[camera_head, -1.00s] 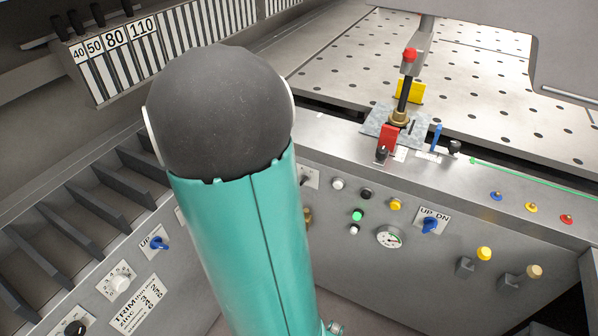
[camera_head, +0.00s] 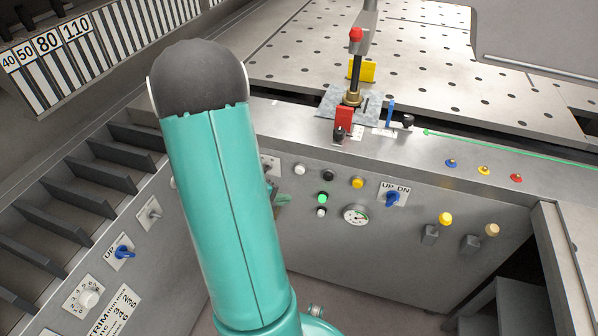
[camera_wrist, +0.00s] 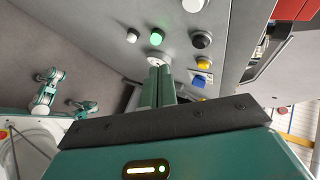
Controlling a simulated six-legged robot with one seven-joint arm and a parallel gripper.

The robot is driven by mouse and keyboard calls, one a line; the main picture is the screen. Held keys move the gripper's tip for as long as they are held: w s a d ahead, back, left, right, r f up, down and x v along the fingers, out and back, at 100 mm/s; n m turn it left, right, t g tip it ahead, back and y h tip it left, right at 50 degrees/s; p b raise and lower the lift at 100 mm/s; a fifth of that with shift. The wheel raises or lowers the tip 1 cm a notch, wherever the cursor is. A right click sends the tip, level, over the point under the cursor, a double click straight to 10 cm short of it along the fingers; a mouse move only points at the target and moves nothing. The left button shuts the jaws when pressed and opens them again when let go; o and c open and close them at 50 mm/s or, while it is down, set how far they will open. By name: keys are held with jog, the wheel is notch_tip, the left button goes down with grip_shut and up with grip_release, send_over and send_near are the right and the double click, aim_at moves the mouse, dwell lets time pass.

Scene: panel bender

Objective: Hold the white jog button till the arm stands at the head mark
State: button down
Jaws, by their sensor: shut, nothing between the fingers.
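I cannot tell which is the jog button. The head mark is not identifiable.
A black button (camera_head: 328,175), a yellow button (camera_head: 357,182), the gauge (camera_head: 356,214) and a blue UP/DN switch (camera_head: 393,198) sit close by. Yellow and tan levers stick out further right. My teal arm hides part of the panel's left side.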

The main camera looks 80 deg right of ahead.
aim_at(299, 171)
jog(key=d, duration=0.8)
jog(key=shift+s, duration=0.35)
jog(key=shift+d, duration=0.25)
dwell(1.4)
jog(key=shift+d, duration=0.25)
